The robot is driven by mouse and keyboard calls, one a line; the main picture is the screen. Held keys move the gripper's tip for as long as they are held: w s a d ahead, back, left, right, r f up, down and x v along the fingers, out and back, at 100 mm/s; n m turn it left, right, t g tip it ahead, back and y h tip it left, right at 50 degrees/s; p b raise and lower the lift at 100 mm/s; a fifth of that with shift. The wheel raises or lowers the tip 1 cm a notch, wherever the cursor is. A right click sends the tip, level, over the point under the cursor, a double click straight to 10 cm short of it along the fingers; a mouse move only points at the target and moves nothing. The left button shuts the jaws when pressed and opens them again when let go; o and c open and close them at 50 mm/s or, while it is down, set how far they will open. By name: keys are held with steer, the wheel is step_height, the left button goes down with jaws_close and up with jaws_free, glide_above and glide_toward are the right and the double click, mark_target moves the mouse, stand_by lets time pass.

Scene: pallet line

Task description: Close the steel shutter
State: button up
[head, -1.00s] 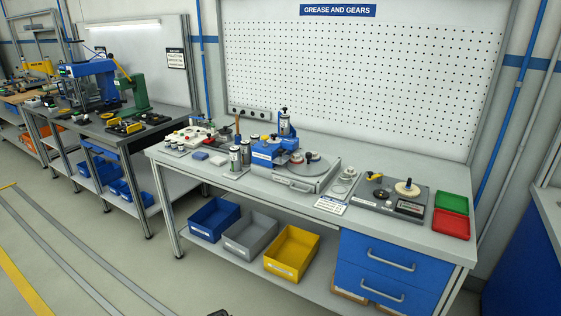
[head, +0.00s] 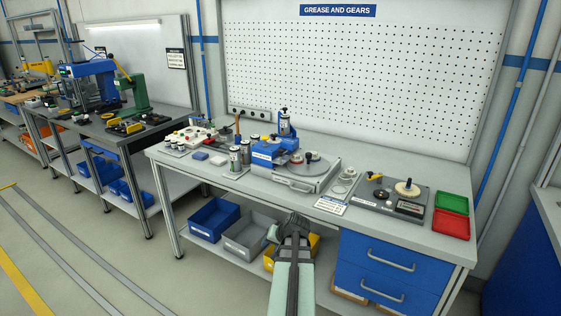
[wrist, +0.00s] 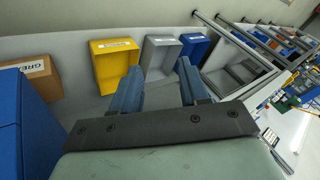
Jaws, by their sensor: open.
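I cannot make out a steel shutter for certain in either view. A blue and grey machine (head: 268,157) stands mid-bench in the head view, with a round plate and a light grey base with a front handle (head: 292,184). My gripper (head: 290,222) is in front of the bench, near the lower shelf and below that machine. In the wrist view my gripper (wrist: 158,78) has its two blue-grey fingers apart with nothing between them. It points toward the shelf bins. The wrist view does not show the machine clearly.
The lower shelf holds a yellow bin (wrist: 104,72), a grey bin (wrist: 160,53) and a blue bin (wrist: 195,46). Blue drawers (head: 385,262) are on the right. A turntable unit (head: 388,199) and green and red trays sit on the bench top (head: 452,247). The floor at left is clear.

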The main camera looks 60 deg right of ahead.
steer(key=w+d+r+t+h, duration=0.1)
steer(key=d+r+t+h, duration=0.15)
steer(key=d+r, duration=0.5)
steer(key=n+t+h, duration=0.1)
steer(key=t+h, duration=0.3)
steer(key=h, duration=0.1)
glide_toward(281, 151)
steer(key=w+a+f, duration=0.2)
steer(key=a+f, duration=0.2)
steer(key=a, duration=0.3)
steer(key=s+d+r+n+h, duration=0.3)
steer(key=d+n+h, duration=0.1)
steer(key=shift+g+y, duration=0.25)
steer(key=shift+g, duration=0.1)
steer(key=x, duration=1.3)
steer(key=shift+w+d+f, duration=0.1)
steer(key=shift+w+f, duration=0.1)
steer(key=shift+w, duration=0.15)
steer(key=shift+c, duration=0.2)
jaws_close()
